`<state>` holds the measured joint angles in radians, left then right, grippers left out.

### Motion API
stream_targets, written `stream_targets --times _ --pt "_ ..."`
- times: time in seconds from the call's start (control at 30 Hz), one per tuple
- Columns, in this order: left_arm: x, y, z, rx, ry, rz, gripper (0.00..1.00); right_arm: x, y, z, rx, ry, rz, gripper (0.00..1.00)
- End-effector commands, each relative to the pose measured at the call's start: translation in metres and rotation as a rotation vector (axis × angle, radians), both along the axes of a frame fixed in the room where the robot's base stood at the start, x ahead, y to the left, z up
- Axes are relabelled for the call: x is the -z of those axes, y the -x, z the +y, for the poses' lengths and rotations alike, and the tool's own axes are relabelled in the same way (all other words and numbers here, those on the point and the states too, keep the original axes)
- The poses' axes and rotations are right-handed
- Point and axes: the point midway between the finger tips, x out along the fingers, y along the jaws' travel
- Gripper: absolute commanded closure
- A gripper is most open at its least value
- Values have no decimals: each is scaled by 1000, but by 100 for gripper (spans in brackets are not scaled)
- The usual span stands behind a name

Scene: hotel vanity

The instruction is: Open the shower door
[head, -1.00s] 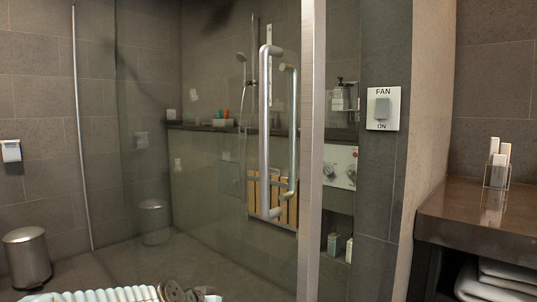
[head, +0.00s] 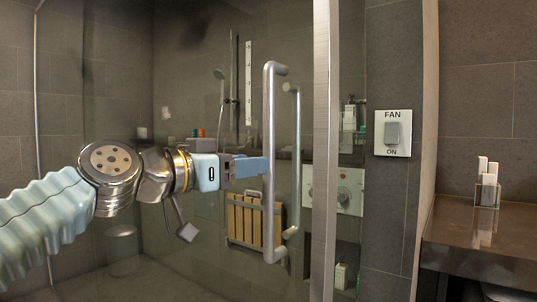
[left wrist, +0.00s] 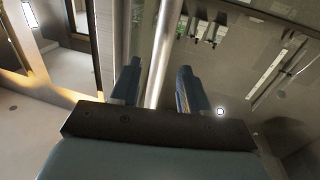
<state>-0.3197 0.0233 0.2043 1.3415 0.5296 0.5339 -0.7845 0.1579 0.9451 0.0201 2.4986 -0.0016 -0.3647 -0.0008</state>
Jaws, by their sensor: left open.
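The shower door (head: 210,100) is a clear glass panel with a metal edge strip (head: 324,150) on its right. It looks shut. Its long vertical metal handle (head: 269,120) stands out from the glass, and a second bar (head: 293,170) shows behind it. My left gripper (head: 252,167) reaches in from the left at the handle's middle height, its blue fingers at the bar. In the left wrist view, the handle bar (left wrist: 161,55) runs between the two open, spread fingers (left wrist: 157,85). I cannot tell whether they touch it. My right gripper is not in view.
A fan switch (head: 393,133) is on the wall to the right of the door. A counter (head: 480,245) with a small clear holder (head: 487,190) stands at the far right. Behind the glass are a wooden slatted seat (head: 245,220) and shower fittings.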

Motion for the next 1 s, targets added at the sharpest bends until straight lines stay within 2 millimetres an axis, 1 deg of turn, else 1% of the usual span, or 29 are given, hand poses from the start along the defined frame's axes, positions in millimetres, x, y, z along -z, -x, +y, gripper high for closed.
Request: stream_targets --times 0.03,0.1,0.2,0.3,0.43,0.67,0.77,0.8,0.97,1.0 --pt "-3 -8 -10 4 0 3 55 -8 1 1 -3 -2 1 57" --pt "-3 -17 -19 2 1 2 55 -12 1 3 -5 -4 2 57" --pt "-2 -28 -31 1 -1 1 55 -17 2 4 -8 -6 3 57" --pt "-1 -35 -37 1 -1 1 55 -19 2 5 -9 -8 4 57" --pt "-1 -38 -41 -1 1 -1 55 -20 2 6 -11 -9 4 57" --pt "0 -39 -41 -1 1 -1 55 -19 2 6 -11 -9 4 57" --pt "0 -39 -41 -1 1 -1 68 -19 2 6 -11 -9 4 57" --pt "0 -39 -41 -1 1 -1 75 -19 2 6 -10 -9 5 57" --pt "0 -39 -41 -1 0 0 99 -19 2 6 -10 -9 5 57" --pt "0 -39 -41 -1 0 0 100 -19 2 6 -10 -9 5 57"
